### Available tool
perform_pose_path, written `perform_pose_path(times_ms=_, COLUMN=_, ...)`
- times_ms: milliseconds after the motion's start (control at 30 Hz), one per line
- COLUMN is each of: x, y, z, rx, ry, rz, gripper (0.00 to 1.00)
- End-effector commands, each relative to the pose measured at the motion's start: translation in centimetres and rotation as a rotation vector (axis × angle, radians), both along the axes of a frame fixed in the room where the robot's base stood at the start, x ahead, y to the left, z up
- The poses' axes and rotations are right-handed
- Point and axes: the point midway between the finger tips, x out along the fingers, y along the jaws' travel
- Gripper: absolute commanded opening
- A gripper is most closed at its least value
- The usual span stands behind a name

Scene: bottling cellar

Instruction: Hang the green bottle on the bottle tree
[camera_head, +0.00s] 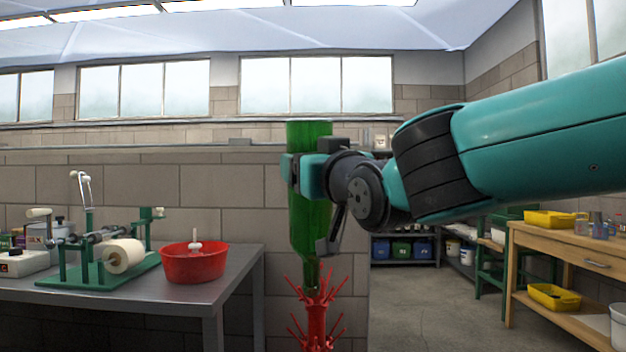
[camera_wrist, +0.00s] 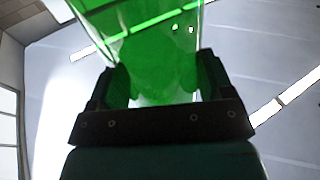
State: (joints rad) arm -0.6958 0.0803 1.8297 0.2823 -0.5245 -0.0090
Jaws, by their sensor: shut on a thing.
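The green bottle (camera_head: 310,220) is upside down, its base up and its neck pointing down. My gripper (camera_head: 304,172) is shut on its body, in the upper half. In the wrist view the green glass (camera_wrist: 160,60) fills the space between the two fingers (camera_wrist: 160,85). The red bottle tree (camera_head: 316,320) with its several upward-slanting prongs stands directly below the bottle in the head view. The bottle's mouth is level with the top prongs; whether a prong is inside the neck, or the neck is in front of or behind them, I cannot tell.
On the left a grey metal table (camera_head: 230,280) holds a red bowl (camera_head: 194,263) and a green machine with a white roll (camera_head: 122,256). On the right a wooden workbench (camera_head: 560,250) carries yellow bins (camera_head: 549,219). Open floor (camera_head: 430,310) lies between.

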Motion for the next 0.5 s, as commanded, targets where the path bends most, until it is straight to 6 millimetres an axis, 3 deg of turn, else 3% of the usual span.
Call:
perform_pose_path(times_ms=267, x=0.01, y=-0.02, z=-0.13, rx=0.003, ry=-0.023, rz=0.000, gripper=0.41)
perform_pose_path(times_ms=500, x=0.04, y=-0.04, z=-0.61, rx=-0.003, ry=-0.161, rz=0.000, gripper=0.41)
